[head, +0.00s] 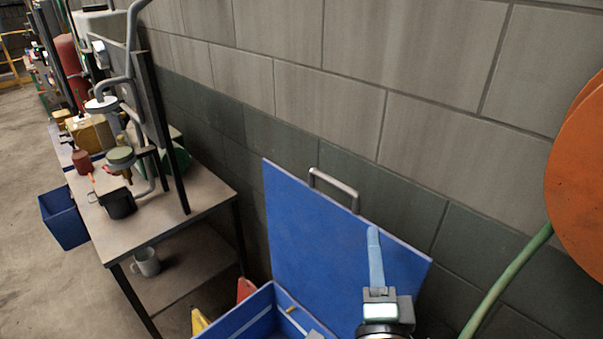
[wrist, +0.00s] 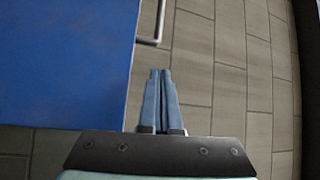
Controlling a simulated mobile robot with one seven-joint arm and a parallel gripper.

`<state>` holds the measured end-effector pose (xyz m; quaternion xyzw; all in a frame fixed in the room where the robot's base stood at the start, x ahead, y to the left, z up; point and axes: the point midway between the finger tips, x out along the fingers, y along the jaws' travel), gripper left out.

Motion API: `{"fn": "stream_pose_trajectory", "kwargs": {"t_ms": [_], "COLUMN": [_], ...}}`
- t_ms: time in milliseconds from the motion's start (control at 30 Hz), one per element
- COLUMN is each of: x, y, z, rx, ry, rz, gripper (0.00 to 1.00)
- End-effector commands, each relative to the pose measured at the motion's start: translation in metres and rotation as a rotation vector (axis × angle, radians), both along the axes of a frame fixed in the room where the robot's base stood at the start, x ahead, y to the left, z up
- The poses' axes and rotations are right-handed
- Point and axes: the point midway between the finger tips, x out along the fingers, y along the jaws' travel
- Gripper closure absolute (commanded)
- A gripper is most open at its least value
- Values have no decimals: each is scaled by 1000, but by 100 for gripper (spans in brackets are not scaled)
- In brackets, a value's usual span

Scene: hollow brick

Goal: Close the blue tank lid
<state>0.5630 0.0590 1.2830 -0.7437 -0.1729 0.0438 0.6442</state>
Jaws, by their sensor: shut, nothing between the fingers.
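The blue tank lid (head: 330,240) stands open and raised against the block wall, with a grey handle (head: 334,188) at its top edge. The blue tank (head: 262,316) is below it, its inside partly in view at the bottom of the head view. My gripper (head: 373,236) is shut and empty, its light-blue fingers overlapping the lid's right part in the head view. In the wrist view my gripper (wrist: 161,72) is beside the lid's edge, with the lid (wrist: 62,65) to its left and the handle (wrist: 152,40) just beyond the fingertips. I cannot tell whether the fingers touch the lid.
A workbench (head: 190,192) with tools stands left of the tank, a mug (head: 146,262) on its lower shelf. An orange reel (head: 578,180) and green hose (head: 505,280) are at right. The block wall (head: 430,130) is close behind the lid. Floor is clear at far left.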

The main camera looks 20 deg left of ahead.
Motion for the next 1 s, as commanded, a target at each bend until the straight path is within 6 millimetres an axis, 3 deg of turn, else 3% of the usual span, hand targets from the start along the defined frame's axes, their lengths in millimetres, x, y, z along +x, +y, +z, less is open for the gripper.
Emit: {"fn": "stream_pose_trajectory", "kwargs": {"t_ms": [167,700,1000], "x": [7,83,93], "y": [2,28,31], "z": [-7,6,6], "rx": [40,36,34], "ry": [26,23,23], "rz": [7,8,7], "gripper": [100,100,100]}}
